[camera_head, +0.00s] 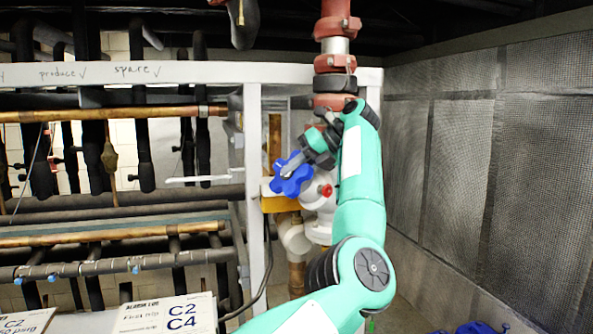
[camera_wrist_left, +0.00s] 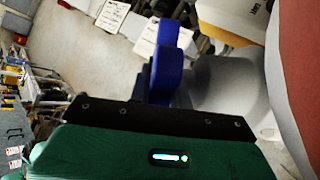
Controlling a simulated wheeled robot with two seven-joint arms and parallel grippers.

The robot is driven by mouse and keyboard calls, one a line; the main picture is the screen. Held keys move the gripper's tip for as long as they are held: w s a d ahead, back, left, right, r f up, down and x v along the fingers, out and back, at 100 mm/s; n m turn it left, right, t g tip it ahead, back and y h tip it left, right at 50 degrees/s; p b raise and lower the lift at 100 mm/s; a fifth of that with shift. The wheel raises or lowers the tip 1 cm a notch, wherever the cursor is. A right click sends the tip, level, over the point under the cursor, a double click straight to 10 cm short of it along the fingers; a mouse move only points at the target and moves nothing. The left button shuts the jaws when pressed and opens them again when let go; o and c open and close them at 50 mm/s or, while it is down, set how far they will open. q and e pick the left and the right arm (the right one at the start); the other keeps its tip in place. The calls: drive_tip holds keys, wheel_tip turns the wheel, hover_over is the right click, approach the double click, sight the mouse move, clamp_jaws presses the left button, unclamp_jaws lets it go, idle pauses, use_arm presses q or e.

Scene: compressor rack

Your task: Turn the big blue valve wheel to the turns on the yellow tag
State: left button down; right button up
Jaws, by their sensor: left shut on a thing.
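The big blue valve wheel (camera_head: 279,184) is a lobed knob on the white valve body (camera_head: 318,200), at the middle of the head view. My left gripper (camera_head: 292,165) reaches it from the upper right and is shut on its rim. In the left wrist view the blue wheel (camera_wrist_left: 165,60) stands edge-on above the dark gripper edge; the fingertips are not clear there. A yellow tag (camera_head: 279,205) sits just below the wheel, partly hidden by it. Its writing is not readable. The right gripper is not in view.
A red pipe (camera_head: 333,90) rises above the valve. A white rack post (camera_head: 254,180) stands close left of the wheel, with copper and black pipes beyond. A mesh wall (camera_head: 470,150) is on the right. Paper signs marked C2 C4 (camera_head: 168,316) are at the lower left.

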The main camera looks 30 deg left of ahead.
use_arm(q)
drive_tip(key=shift+f, duration=0.25)
drive_tip(key=c, duration=1.5)
unclamp_jaws()
drive_tip(key=shift+o, duration=1.1)
drive_tip(key=shift+a, duration=0.1)
drive_tip(key=shift+r, duration=0.1)
